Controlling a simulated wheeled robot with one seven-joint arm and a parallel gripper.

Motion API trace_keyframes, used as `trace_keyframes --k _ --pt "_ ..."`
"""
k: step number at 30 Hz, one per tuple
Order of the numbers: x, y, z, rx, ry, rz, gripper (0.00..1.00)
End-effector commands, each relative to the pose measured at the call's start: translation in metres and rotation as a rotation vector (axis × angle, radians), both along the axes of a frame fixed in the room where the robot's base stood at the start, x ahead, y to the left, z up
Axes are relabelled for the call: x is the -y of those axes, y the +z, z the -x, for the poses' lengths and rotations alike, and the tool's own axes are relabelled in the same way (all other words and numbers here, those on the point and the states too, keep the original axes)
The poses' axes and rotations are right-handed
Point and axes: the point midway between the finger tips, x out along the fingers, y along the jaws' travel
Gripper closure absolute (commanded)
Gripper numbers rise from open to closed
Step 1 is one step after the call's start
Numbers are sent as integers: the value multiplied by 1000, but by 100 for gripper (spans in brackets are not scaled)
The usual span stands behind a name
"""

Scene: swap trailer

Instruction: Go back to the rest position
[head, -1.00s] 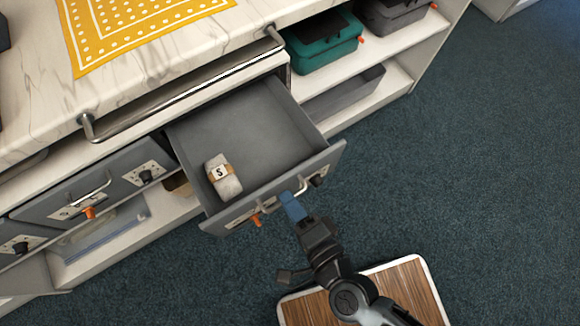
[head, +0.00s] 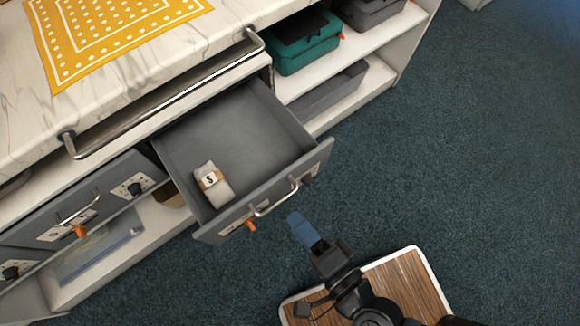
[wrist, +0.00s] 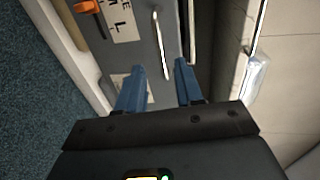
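My gripper (head: 302,228) is in front of the open drawer (head: 238,128), a little apart from its handle (head: 277,202) in the head view. In the wrist view my gripper (wrist: 157,85) has its two blue fingers apart, with nothing held between them. A drawer front with a metal handle (wrist: 162,42) is ahead of the fingers there. A small pale bundle (head: 213,186) with a tan band marked "S" lies inside the open drawer, near its front left.
A marble counter (head: 120,120) with a rail and a yellow dotted cloth (head: 110,38) is above the drawers. A closed drawer (head: 85,205) is to the left. Teal (head: 305,42) and dark cases sit on right shelves. The blue carpet (head: 450,150) is clear at right.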

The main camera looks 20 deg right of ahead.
Motion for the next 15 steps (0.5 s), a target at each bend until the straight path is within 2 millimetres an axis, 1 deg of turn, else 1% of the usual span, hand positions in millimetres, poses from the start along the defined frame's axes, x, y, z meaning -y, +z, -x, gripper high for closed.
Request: trace_keyframes --k 1,6,15 --pt "2 0 7 -2 1 0 64" --pt "5 4 18 0 0 -1 64" --pt "5 4 18 1 0 -1 64"
